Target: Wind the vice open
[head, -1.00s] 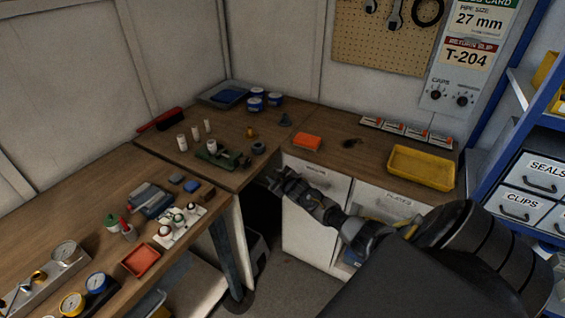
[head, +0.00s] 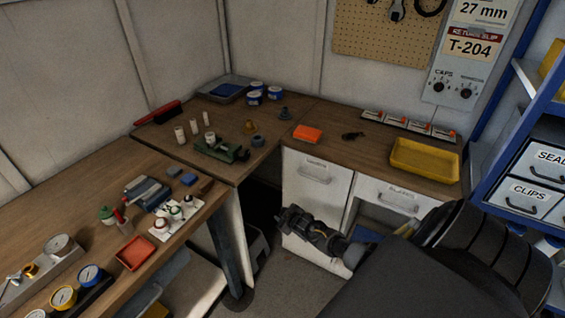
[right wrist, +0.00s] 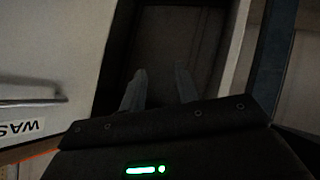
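My left gripper is in neither current view.
The bench front edge (head: 262,165) lies between my right gripper and the vice. White cylinders (head: 194,126) stand behind the vice. An orange box (head: 307,134) and a yellow tray (head: 424,159) are to the right. The white cabinet (head: 316,180) is beside the gripper.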

